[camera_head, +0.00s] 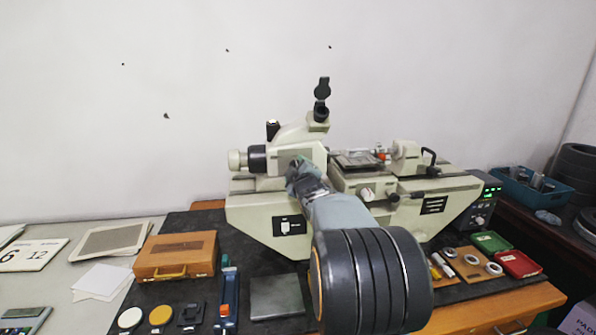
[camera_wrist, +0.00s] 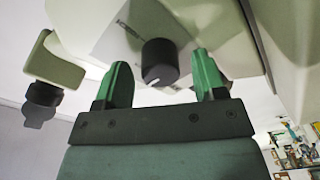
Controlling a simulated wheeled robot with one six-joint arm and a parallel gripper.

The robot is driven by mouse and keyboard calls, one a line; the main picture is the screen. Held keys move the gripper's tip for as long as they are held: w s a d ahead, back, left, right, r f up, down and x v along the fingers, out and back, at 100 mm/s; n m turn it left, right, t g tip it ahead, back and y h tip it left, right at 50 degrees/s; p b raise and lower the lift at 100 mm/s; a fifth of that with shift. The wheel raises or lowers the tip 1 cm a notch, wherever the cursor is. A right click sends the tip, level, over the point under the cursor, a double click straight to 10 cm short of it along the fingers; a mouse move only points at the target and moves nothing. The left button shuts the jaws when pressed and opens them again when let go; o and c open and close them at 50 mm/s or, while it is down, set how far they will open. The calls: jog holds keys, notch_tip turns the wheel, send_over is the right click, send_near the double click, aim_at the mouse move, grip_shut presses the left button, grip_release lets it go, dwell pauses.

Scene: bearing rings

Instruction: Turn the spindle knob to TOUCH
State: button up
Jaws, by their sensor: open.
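The pale green machine (camera_head: 262,212) stands on the dark mat. In the wrist view, a round black knob (camera_wrist: 160,62) with a white mark on its rim sticks out from the machine's pale face. My gripper (camera_wrist: 161,60) is open, with one green finger on each side of the knob and a gap to each. No contact shows. In the head view, my gripper (camera_head: 298,165) is at the front of the machine's head, and the arm hides the knob. No lettering is readable around the knob.
A control box (camera_head: 487,200) with green digits stands right of the machine. A wooden case (camera_head: 176,256) lies at the left, with small tools in front. Red (camera_head: 518,264) and green (camera_head: 490,242) trays and metal rings lie at the right. My arm covers the middle front.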

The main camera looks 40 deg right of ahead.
jog(key=shift+c, duration=0.2)
jog(key=c, duration=0.9)
jog(key=shift+m+b, duration=0.3)
jog(key=shift+m, duration=0.1)
jog(key=shift+f+m+b, duration=0.15)
jog(key=shift+m+b, duration=0.5)
jog(key=shift+m, duration=0.45)
jog(key=m+b, duration=0.2)
jog(key=m, duration=0.3)
jog(key=shift+m, duration=0.3)
jog(key=m+h+b, duration=0.1)
jog(key=m, duration=0.4)
jog(key=shift+m+b, duration=0.8)
jog(key=shift+m, duration=1.9)
